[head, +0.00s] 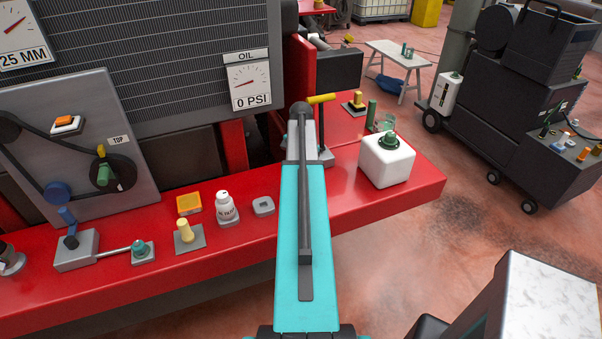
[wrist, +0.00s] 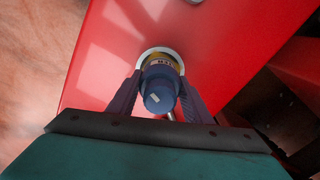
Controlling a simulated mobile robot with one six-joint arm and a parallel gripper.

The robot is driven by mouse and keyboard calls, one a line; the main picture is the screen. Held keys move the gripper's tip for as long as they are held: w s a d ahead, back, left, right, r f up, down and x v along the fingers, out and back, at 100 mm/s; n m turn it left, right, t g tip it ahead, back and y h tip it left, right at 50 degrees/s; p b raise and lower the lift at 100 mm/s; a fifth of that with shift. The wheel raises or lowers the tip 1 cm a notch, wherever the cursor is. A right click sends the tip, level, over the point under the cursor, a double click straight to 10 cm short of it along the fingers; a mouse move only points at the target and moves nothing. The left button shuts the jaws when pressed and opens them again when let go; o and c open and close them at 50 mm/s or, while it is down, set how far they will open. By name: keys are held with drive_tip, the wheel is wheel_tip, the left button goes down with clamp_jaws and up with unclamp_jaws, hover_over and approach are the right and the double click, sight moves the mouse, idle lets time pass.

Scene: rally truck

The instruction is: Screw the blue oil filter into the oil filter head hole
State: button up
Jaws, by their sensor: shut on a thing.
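The blue oil filter (wrist: 159,92) is in the wrist view, seen from its blue end, with a yellow lettered band on its far part. My gripper (wrist: 160,82) is shut on it, one dark finger on each side. A white ring (wrist: 146,54) shows around the far end of the filter, against a red surface. I cannot tell whether this ring is the filter head, or whether the filter's threads are engaged. The hole itself is not visible. In the head view my arm covers the filter and the gripper's fingers.
A yellow-handled lever (head: 321,99) stands beside my arm. The oil gauge (head: 248,84) reads 0 PSI.

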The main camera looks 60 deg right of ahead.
idle(0.4)
drive_tip(key=shift+m, duration=0.9)
drive_tip(key=o, duration=0.6)
drive_tip(key=shift+c, duration=0.2)
drive_tip(key=shift+n, duration=0.3)
drive_tip(key=shift+n, duration=0.6)
drive_tip(key=shift+n, duration=0.3)
drive_tip(key=shift+n, duration=0.6)
